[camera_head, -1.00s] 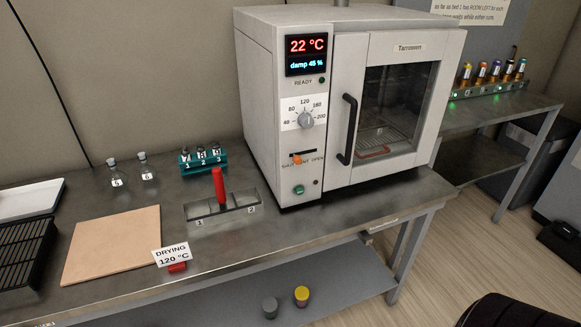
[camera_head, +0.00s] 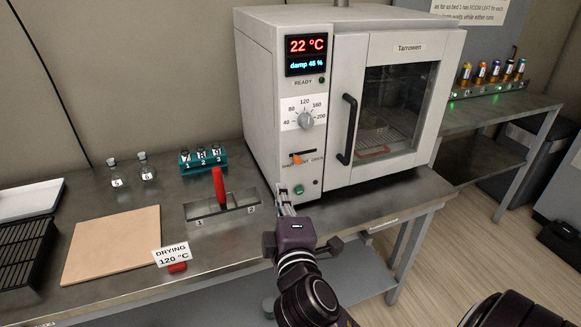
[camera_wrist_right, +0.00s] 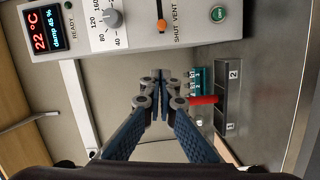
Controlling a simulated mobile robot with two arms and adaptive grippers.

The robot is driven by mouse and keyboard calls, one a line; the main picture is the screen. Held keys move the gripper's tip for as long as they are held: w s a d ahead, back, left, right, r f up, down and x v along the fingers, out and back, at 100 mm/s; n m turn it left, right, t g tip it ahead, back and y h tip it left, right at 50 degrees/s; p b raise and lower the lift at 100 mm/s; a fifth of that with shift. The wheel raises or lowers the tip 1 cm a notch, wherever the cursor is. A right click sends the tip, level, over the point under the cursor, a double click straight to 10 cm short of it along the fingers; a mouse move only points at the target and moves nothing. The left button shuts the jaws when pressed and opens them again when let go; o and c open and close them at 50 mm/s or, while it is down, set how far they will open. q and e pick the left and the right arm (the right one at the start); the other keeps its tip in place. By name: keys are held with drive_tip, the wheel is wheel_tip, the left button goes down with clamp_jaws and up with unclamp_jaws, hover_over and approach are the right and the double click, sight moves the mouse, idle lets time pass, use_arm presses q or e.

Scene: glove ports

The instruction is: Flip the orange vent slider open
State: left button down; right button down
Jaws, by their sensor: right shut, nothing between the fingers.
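The orange vent slider (camera_head: 297,160) sits at the shut end of its short slot on the oven's front panel, below the dial. It also shows in the right wrist view (camera_wrist_right: 162,25), near the SHUT label. My right gripper (camera_head: 283,190) is in front of the panel, below and slightly left of the slider. Its fingers are shut and empty. In the right wrist view the fingertips (camera_wrist_right: 160,76) lie together below the slider in the picture, apart from it. My left gripper is not in view.
The grey oven (camera_head: 395,176) stands on the metal bench (camera_head: 345,205). A green button (camera_head: 299,189) is under the slot, close to my right fingertips. A dial (camera_head: 306,120) is above. A rack (camera_head: 205,212) with a red handle stands left. A tan board (camera_head: 112,245) lies further left.

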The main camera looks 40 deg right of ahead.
sight(296, 158)
drive_tip(key=shift+w, duration=0.1)
drive_tip(key=x, duration=0.3)
drive_tip(key=d+p+x, duration=0.1)
drive_tip(key=x, duration=0.3)
drive_tip(key=s+d+p+x, duration=0.1)
drive_tip(key=x, duration=0.2)
drive_tip(key=shift+w+d+f, duration=0.2)
drive_tip(key=shift+d+f, duration=0.05)
drive_tip(key=shift+f, duration=0.05)
drive_tip(key=shift+s+d, duration=0.2)
drive_tip(key=shift+d, duration=0.4)
drive_tip(key=shift+f, duration=0.15)
